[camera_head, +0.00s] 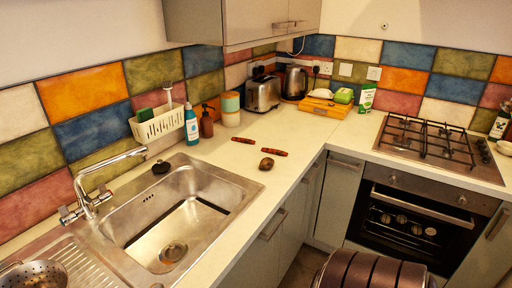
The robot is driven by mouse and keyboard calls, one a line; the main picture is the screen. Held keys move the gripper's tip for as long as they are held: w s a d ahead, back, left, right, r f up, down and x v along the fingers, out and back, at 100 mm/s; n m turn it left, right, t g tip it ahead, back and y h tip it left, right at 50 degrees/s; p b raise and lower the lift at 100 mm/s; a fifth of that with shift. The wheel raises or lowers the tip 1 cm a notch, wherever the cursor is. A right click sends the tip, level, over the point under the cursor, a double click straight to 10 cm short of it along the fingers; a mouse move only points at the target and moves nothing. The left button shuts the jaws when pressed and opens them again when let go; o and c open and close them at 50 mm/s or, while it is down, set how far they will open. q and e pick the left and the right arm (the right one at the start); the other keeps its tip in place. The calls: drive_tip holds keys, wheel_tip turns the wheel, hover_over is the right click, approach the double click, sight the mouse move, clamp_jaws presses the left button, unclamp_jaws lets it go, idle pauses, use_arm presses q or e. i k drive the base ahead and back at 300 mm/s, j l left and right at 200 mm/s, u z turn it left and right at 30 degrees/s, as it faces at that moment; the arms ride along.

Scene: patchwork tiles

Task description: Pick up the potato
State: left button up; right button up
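A small brown rounded thing that looks like the potato (266,163) lies on the white worktop (250,165), to the right of the sink and close to the worktop's front edge. Nothing covers or touches it. Neither of my grippers shows in the head view.
Two thin reddish-brown things (274,152) lie just behind the potato. The steel sink (190,225) with its tap (90,195) is at the left. Bottles, jars, a toaster (262,93) and a kettle stand along the wall. A gas hob (435,140) above an oven is at the right.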

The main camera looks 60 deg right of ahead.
sight(267, 163)
drive_tip(key=z, duration=1.85)
drive_tip(key=k+u, duration=0.1)
drive_tip(key=u, duration=0.85)
drive_tip(key=k+u, duration=0.15)
drive_tip(key=u, duration=0.3)
drive_tip(key=l+u, duration=0.25)
drive_tip(key=l, duration=0.9)
